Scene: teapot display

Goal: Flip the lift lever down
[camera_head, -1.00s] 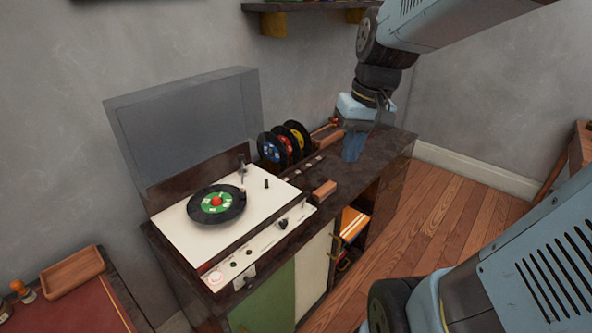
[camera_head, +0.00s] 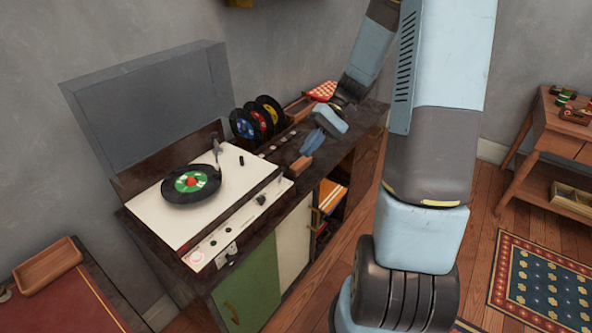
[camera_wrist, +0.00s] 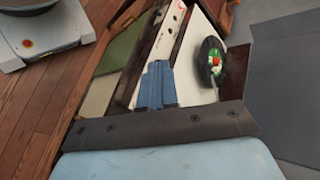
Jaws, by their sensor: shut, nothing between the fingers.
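The record player (camera_head: 170,228) has a cream deck with its grey lid raised. A black record with a green label (camera_head: 191,183) lies on it. The tonearm (camera_head: 217,158) stands at the record's back right. A small dark upright lever (camera_head: 241,160), which looks like the lift lever, sits right of the tonearm. My gripper (camera_head: 308,147) is shut and empty over the dark cabinet top, right of the deck and apart from the lever. In the wrist view its blue fingers (camera_wrist: 156,88) cover part of the deck; the record (camera_wrist: 211,62) shows to their right. I cannot make out the lever there.
A brown block (camera_head: 299,167) lies below my gripper at the deck's right end. Several records (camera_head: 258,118) stand upright behind the deck. A front control strip (camera_head: 225,235) carries knobs. The raised lid (camera_head: 150,105) bounds the back. Open floor lies right of the cabinet.

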